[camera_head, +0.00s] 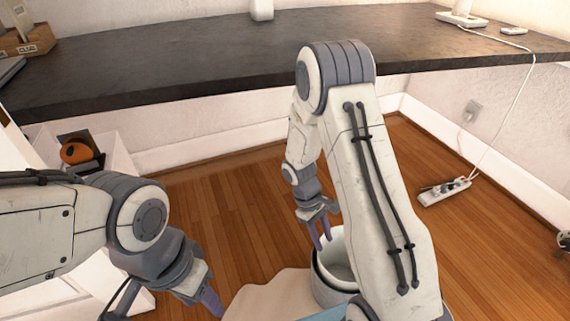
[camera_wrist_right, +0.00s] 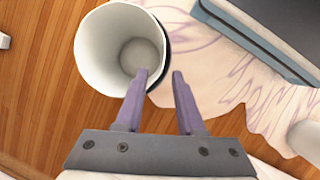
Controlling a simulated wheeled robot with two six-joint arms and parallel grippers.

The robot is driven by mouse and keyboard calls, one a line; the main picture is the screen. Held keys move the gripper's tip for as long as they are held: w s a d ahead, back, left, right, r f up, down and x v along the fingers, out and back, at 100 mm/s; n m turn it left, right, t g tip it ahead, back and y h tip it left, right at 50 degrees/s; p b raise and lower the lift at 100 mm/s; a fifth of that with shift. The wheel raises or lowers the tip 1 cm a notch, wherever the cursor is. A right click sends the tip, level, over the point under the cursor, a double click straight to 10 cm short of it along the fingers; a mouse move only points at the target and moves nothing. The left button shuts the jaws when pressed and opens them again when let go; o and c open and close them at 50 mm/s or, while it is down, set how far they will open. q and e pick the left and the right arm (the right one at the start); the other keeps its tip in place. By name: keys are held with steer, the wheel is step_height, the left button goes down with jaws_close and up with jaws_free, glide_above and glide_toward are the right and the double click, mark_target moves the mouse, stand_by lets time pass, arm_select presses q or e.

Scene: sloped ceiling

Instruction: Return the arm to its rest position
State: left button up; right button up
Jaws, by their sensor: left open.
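A dark counter (camera_head: 190,65) runs across the back, above my right gripper. A white open shelf (camera_head: 118,160) with an orange object (camera_head: 75,153) stands at left. A power strip (camera_head: 444,191) lies on the wooden floor at right. A pale patterned rug (camera_wrist_right: 215,75) lies beside the bin.

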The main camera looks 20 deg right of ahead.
steer(key=s+a+r+n+t, duration=0.1)
steer(key=s+a+r+t, duration=0.15)
steer(key=a+r, duration=1)
steer(key=s+a+r+n+t+y+p, duration=0.1)
steer(key=s+a+r+y, duration=0.1)
steer(key=s+a+r, duration=0.4)
steer(key=s+a+r+n+y, duration=0.15)
steer(key=s+r, duration=0.25)
steer(key=s, duration=0.4)
step_height(320, 180, up, 37)
steer(key=m+p, duration=0.1)
steer(key=p, duration=3.6)
steer(key=shift+w, duration=0.15)
steer(key=shift+a, duration=0.15)
